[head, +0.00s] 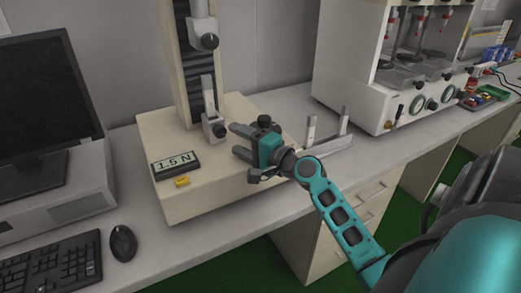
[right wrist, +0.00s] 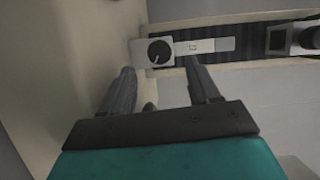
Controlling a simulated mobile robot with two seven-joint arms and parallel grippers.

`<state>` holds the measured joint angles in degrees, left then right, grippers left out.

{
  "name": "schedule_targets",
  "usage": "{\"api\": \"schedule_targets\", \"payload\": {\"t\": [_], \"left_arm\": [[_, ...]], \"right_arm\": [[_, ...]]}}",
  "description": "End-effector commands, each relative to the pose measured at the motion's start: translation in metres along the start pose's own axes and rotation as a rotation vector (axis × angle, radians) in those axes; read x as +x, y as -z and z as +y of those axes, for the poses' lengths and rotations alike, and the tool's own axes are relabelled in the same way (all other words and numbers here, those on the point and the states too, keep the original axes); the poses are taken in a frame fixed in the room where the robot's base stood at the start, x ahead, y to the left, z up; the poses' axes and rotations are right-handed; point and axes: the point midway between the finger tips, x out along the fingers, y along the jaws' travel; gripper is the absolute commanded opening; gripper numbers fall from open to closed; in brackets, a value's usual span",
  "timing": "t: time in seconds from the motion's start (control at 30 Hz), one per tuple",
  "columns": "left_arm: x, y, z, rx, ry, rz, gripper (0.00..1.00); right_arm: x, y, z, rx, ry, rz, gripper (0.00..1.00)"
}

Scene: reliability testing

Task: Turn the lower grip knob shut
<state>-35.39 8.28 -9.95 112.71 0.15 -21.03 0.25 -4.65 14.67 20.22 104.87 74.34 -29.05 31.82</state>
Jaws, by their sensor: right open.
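The lower grip (head: 212,119) is a light metal clamp low on the test stand's column, with a round dark knob (head: 219,131) on its side. In the right wrist view the knob (right wrist: 160,53) is a black disc with a thin white pointer line. My right gripper (head: 237,140) is open and empty. Its fingers point at the lower grip from the right. In the wrist view the knob sits just beyond the gap between the fingertips (right wrist: 160,70), and no contact shows. My left gripper is out of view.
The upper grip (head: 203,41) hangs above on the column. A metal bracket (head: 330,140) stands to the right. A monitor, keyboard and mouse (head: 123,243) are left.

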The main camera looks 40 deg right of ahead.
Motion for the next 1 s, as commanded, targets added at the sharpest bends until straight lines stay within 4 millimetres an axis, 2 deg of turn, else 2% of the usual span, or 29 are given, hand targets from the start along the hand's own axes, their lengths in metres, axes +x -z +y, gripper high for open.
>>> {"api": "schedule_targets", "payload": {"t": [0.03,0.2,0.4,0.6,1.0], "left_arm": [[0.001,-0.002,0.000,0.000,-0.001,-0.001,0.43],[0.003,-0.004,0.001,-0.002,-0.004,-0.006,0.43],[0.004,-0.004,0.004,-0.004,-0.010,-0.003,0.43],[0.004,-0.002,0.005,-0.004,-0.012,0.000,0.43],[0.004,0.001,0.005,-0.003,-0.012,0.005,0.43]], "right_arm": [[-0.012,0.000,0.003,0.000,-0.003,0.000,0.61],[-0.043,0.000,0.002,0.000,-0.002,0.000,0.61],[-0.067,0.000,0.001,0.002,0.000,0.000,0.61],[-0.074,0.000,0.000,0.002,0.002,0.000,0.61],[-0.073,0.000,0.000,0.002,0.002,0.000,0.61]]}}
